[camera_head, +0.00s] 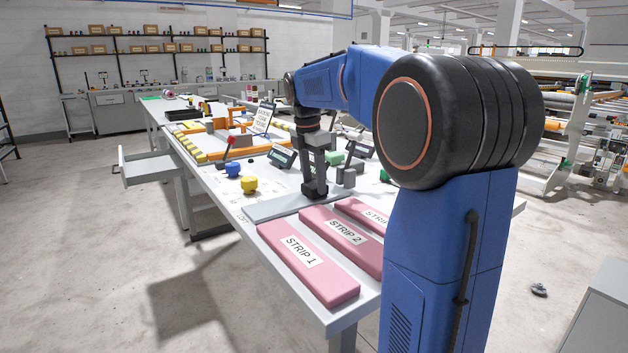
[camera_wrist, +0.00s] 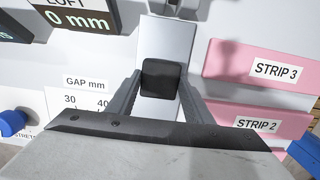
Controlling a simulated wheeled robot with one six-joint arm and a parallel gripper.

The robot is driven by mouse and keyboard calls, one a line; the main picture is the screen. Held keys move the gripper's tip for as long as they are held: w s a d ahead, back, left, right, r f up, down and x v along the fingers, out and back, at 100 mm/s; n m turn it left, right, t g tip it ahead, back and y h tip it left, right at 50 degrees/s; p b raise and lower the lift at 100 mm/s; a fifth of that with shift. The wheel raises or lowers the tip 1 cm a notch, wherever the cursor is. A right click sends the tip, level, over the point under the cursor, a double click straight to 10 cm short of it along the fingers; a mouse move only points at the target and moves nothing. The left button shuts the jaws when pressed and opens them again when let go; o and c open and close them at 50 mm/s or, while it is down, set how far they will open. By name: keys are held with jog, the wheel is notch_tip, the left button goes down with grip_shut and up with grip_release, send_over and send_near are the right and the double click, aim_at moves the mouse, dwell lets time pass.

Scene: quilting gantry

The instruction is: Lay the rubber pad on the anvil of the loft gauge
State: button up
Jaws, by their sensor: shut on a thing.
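My gripper (camera_head: 314,188) points down over the grey plate at the near end of the table. In the wrist view my gripper (camera_wrist: 160,92) is shut on a small black square block with rounded corners, which looks like the rubber pad (camera_wrist: 162,78). The pale plate of the loft gauge, apparently its anvil (camera_wrist: 168,38), lies under the pad; this plate also shows in the head view (camera_head: 262,210). I cannot tell whether the pad touches it. The loft display (camera_wrist: 75,18) reads 0 mm. In the head view my gripper hides most of the pad.
Pink strips, Strip 1 (camera_head: 305,262), Strip 2 (camera_head: 342,238) and Strip 3 (camera_wrist: 262,66), lie beside the plate. A yellow knob (camera_head: 249,184) and a blue knob (camera_head: 233,170) stand to the left. A gap scale (camera_wrist: 82,96) lies left of the pad. An open drawer (camera_head: 150,168) juts out left.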

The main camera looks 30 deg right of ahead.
aim_at(310, 185)
jog(key=shift+f, duration=0.1)
jog(key=o, duration=1.1)
notch_tip(310, 185, up, 12)
jog(key=a, duration=0.1)
jog(key=shift+a, duration=0.25)
